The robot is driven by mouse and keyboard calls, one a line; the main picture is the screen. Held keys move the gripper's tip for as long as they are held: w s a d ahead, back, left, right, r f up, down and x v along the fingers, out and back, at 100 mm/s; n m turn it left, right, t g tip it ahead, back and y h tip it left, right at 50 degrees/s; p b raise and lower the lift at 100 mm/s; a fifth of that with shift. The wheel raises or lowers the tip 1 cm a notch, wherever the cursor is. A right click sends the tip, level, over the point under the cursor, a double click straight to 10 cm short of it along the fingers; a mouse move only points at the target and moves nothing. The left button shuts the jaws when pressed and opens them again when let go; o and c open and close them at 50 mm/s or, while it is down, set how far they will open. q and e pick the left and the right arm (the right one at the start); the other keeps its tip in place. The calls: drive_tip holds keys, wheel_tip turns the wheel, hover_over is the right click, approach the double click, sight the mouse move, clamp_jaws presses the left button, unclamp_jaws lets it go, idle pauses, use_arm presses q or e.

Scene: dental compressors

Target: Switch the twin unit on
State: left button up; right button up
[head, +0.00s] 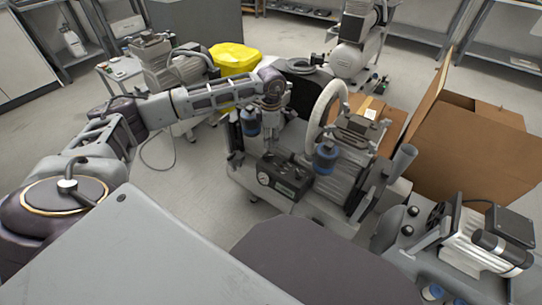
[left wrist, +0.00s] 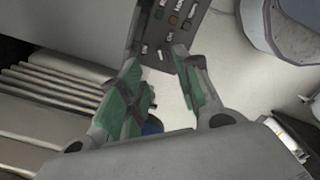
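The twin unit (head: 335,180) stands in the middle of the head view, a grey compressor with blue-bowled filters, a pale curved hose and a dark front control panel (head: 284,177) with a round gauge. My left gripper (head: 271,122) hangs over the unit, above and behind the panel; its fingertips are hard to make out there. In the left wrist view my left gripper (left wrist: 163,75) is open, its green-padded fingers apart with nothing between them. A dark panel (left wrist: 172,28) with small buttons, one reddish, and white lettering lies just beyond the fingertips. Contact cannot be told. My right gripper is not in view.
Open cardboard boxes (head: 462,145) lie at the right. Another compressor (head: 480,240) stands at the lower right. A yellow bag (head: 234,58) and a compressor on a cart (head: 172,68) are behind my left arm. Clear floor (head: 185,185) lies left of the unit.

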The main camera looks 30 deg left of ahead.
sight(271, 155)
use_arm(q)
wheel_tip(271, 155, down, 7)
drive_tip(key=shift+r+b, duration=0.15)
drive_tip(key=shift+b, duration=0.9)
drive_tip(key=shift+f+b, duration=0.3)
drive_tip(key=shift+f, duration=0.7)
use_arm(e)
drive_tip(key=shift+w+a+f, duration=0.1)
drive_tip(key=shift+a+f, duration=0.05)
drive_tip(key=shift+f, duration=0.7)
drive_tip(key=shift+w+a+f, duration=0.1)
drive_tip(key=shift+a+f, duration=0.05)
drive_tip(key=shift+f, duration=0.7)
use_arm(q)
clamp_jaws()
